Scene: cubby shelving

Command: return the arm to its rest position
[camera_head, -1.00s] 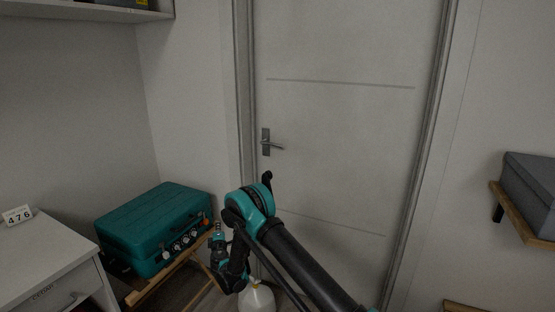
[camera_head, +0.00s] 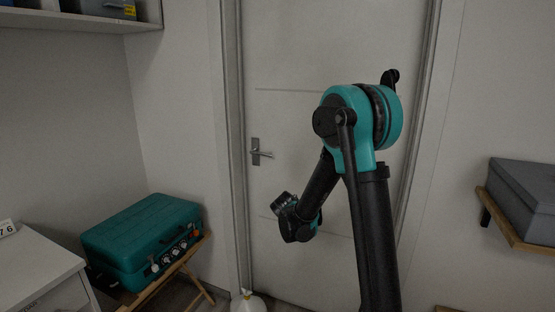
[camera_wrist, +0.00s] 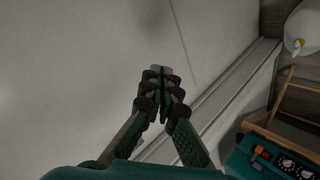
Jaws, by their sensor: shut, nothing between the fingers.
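My arm stands raised in front of the door in the head view, its upper link upright and its elbow bent, with the forearm hanging down to the left. The end of the arm is small there and its fingers are hidden. In the wrist view my gripper (camera_wrist: 160,72) is shut, its fingertips together with nothing between them. It points at a plain pale surface and appears to touch nothing.
A closed door (camera_head: 290,70) with a lever handle (camera_head: 258,152) stands behind the arm. A teal case (camera_head: 143,240) rests on a wooden stand (camera_head: 180,268) at left, near a white cabinet (camera_head: 35,270). A white bottle (camera_head: 248,302) is below. A grey box (camera_head: 525,190) sits on a right shelf (camera_head: 510,232).

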